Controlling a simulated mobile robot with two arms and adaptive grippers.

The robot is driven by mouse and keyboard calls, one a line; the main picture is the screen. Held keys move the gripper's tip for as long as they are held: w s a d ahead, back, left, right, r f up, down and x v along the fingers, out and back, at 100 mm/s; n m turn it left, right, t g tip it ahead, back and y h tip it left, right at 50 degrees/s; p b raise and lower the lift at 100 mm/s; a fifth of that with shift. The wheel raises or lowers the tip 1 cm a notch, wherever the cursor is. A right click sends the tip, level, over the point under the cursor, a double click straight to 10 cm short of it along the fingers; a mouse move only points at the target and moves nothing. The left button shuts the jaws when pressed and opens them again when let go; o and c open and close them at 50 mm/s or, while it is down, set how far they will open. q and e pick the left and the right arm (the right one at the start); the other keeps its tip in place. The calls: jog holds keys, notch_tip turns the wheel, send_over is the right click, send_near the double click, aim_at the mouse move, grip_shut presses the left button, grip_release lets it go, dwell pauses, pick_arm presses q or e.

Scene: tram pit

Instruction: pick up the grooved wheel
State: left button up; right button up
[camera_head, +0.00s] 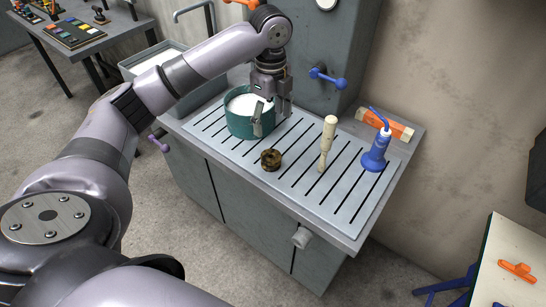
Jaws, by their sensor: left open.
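The grooved wheel (270,159) is a small brown ring-like piece with a dark middle. It lies on the slotted grey drainboard, in front of a green pot. My left gripper (271,118) points down above and behind the wheel, at the right side of the pot. Its fingers are apart, and no object shows between them. One finger overlaps the pot's near wall in the picture; I cannot tell whether they touch. My right gripper is not in view.
The green pot (242,125) holds something white. The drainboard in front of the wheel is clear.

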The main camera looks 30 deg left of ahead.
pick_arm(q)
notch_tip(320, 180, down, 4)
jog(key=p, duration=0.2)
send_over(271, 156)
jog(key=f, duration=0.5)
jog(key=shift+s+d+f, duration=0.2)
jog(key=shift+s+f, duration=0.05)
jog(key=shift+f, duration=0.55)
jog(key=f, duration=0.2)
jog(key=f+p, duration=0.1)
jog(key=f, duration=0.2)
jog(key=shift+w+a, duration=0.2)
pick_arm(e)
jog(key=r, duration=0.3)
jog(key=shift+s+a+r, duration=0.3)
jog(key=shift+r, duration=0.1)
pick_arm(q)
jog(key=shift+c, duration=0.3)
jog(key=c, duration=1.4)
jog(key=shift+r, duration=0.1)
jog(key=shift+c, duration=0.2)
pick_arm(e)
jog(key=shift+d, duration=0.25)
